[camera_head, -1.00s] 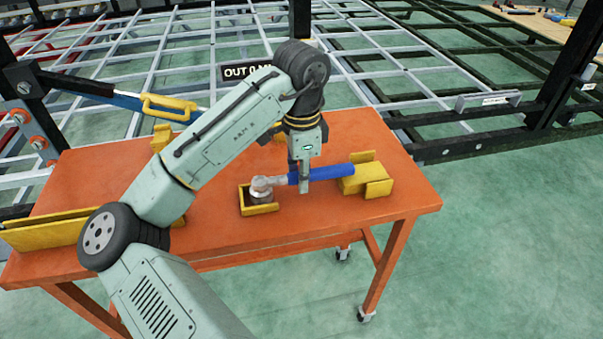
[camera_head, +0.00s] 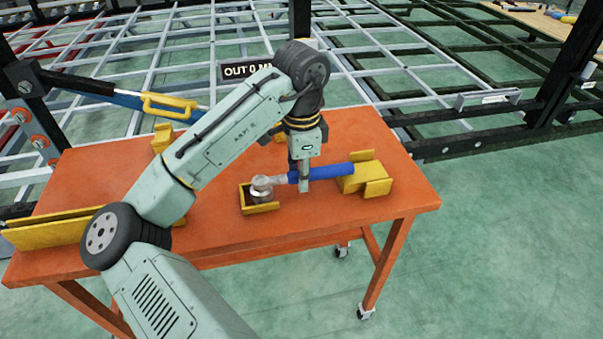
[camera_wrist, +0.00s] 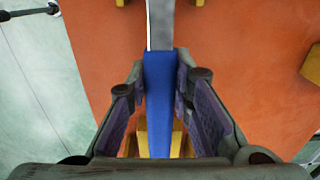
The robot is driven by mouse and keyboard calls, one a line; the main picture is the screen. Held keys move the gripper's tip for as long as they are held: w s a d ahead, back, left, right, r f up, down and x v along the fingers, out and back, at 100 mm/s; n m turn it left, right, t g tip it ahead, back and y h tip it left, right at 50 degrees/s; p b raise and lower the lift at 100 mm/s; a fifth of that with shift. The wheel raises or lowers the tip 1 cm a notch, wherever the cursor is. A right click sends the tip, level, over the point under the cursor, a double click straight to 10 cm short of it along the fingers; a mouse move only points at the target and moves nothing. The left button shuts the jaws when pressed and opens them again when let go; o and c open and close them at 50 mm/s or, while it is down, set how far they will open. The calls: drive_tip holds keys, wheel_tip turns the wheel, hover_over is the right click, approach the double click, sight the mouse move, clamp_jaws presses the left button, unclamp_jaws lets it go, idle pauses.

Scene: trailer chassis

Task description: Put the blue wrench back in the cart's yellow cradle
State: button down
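The blue wrench (camera_head: 330,172) lies across the right part of the orange cart (camera_head: 225,240), its handle pointing right. Its grey head (camera_head: 262,188) is at a small open-sided yellow holder (camera_head: 263,210); the handle's far end is at a yellow block (camera_head: 375,187). I cannot tell whether it rests fully on them. My gripper (camera_head: 304,187) points down around the handle. In the wrist view my gripper (camera_wrist: 161,85) has one finger on each side of the blue handle (camera_wrist: 160,110), close against it, and appears shut on it. Yellow pieces show below the handle.
A long yellow bracket (camera_head: 45,232) stands at the cart's left, and a yellow piece (camera_head: 162,138) at its back. A blue-and-black bar with a yellow handle (camera_head: 168,106) sits behind the cart. Metal chassis frames (camera_head: 400,60) fill the back. Green floor is clear at right.

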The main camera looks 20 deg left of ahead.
drive_tip(key=c, duration=1.3)
unclamp_jaws()
drive_tip(key=shift+c, duration=0.2)
drive_tip(key=o, duration=0.5)
drive_tip(key=shift+r, duration=0.15)
wheel_tip(320, 180, up, 6)
drive_tip(key=p, duration=0.6)
drive_tip(key=shift+f, duration=0.25)
drive_tip(key=shift+r, duration=1.15)
drive_tip(key=shift+s+f, duration=0.1)
